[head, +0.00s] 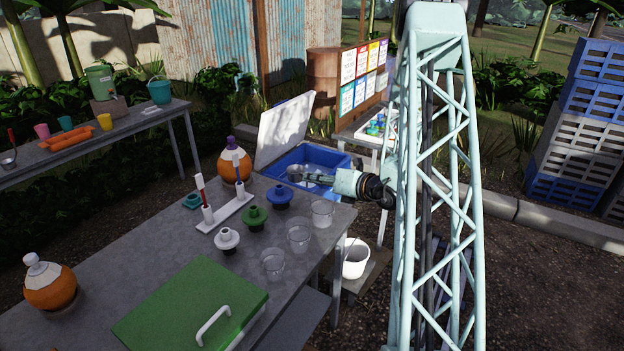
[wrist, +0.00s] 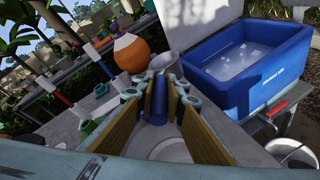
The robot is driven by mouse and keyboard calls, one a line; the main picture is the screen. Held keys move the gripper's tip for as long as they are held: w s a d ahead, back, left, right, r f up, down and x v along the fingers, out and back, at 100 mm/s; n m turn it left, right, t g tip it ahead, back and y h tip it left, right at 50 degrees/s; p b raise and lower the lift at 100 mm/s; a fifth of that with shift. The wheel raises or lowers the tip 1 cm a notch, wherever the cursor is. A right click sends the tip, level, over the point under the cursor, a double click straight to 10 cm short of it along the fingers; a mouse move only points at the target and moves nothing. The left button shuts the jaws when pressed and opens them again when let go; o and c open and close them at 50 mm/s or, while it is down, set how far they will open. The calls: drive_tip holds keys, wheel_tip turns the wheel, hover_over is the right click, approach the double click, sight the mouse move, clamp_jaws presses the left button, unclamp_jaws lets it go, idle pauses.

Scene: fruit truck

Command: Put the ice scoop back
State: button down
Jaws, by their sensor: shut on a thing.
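My gripper (head: 322,179) is shut on the blue handle of the ice scoop. In the wrist view the handle (wrist: 160,98) stands between my fingers (wrist: 162,92), and the scoop's grey metal bowl (wrist: 164,69) is beyond the fingertips. In the head view the bowl (head: 295,173) shows in front of the blue ice cooler (head: 318,157). The open cooler also shows on the right of the wrist view (wrist: 245,98), with pale ice inside and its white lid (head: 285,128) raised. The scoop appears outside the cooler, over the table's far end.
The grey table (head: 150,252) holds clear cups (head: 298,238), blue, green and white stoppers (head: 254,218), a white rack (head: 222,215), orange jugs (head: 235,166) and a green lidded box (head: 195,312). A white bucket (head: 355,258) stands below the table's right side.

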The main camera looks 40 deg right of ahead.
drive_tip(key=shift+f, duration=0.3)
drive_tip(key=c, duration=2.6)
unclamp_jaws()
drive_tip(key=shift+c, duration=0.2)
drive_tip(key=shift+r, duration=0.2)
drive_tip(key=shift+r+p, duration=0.3)
drive_tip(key=shift+r, duration=0.15)
drive_tip(key=shift+p+v, duration=0.7)
drive_tip(key=shift+v, duration=5.3)
